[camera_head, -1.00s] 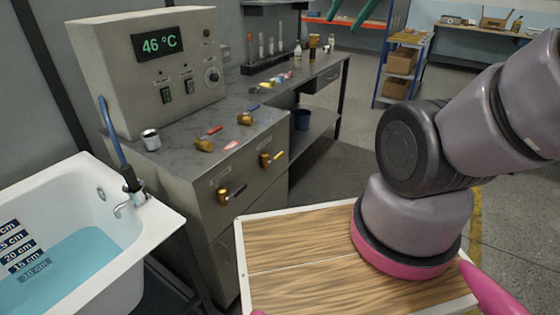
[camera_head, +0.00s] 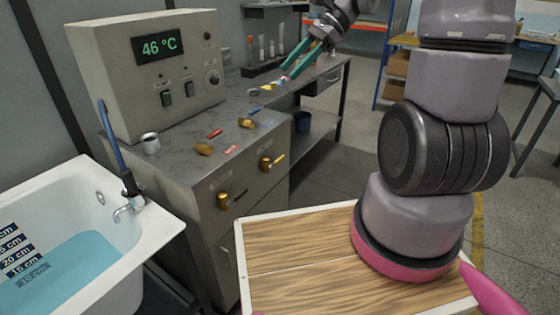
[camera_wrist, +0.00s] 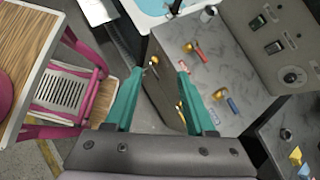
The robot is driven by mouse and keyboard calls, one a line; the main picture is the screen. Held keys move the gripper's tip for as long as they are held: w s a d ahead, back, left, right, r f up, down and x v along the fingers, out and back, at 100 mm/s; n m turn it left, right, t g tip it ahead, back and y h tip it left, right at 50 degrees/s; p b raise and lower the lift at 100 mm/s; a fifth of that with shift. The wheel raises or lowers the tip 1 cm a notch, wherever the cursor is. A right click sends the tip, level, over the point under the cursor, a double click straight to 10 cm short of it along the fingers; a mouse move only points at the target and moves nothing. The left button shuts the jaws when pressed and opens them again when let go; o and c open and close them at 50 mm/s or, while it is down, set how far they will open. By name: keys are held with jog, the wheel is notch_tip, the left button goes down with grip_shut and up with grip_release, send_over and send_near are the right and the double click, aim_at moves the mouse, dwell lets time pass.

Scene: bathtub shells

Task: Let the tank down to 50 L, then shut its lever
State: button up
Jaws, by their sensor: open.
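The white tub (camera_head: 165,225) stands at the left with blue water (camera_head: 60,262) around its 15 cm mark; the 10 cm mark is under water. The steel cabinet carries brass levers: one with a red handle (camera_head: 205,148) and one with a blue handle (camera_head: 248,122) on top, one with a black handle (camera_head: 226,200) and one with a yellow handle (camera_head: 269,163) on the front. My gripper (camera_head: 298,58), with green fingers, is open and empty, above the bench beyond the levers. In the wrist view the gripper (camera_wrist: 160,72) points down towards the cabinet, touching nothing.
A control box (camera_head: 155,75) reading 46 °C stands on the cabinet, beside a metal can (camera_head: 151,143). A bench with a tube rack (camera_head: 265,62) runs behind. Open floor (camera_head: 335,165) lies right of the cabinet.

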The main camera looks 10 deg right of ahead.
jog(key=w+d+f+m+t+y, duration=0.1)
jog(key=w+f+m+t+y, duration=0.15)
jog(key=w+f+m, duration=0.55)
jog(key=w+d+f+m+t+y, duration=0.1)
jog(key=w+f+m+y, duration=0.4)
jog(key=f, duration=0.6)
jog(key=m+t+h, duration=0.4)
jog(key=m+t, duration=0.6)
jog(key=m, duration=0.7)
send_near(282, 160)
jog(key=x, duration=1)
jog(key=shift+w+a+r, duration=0.1)
jog(key=shift+w+a, duration=0.05)
jog(key=shift+a, duration=0.25)
grip_shut()
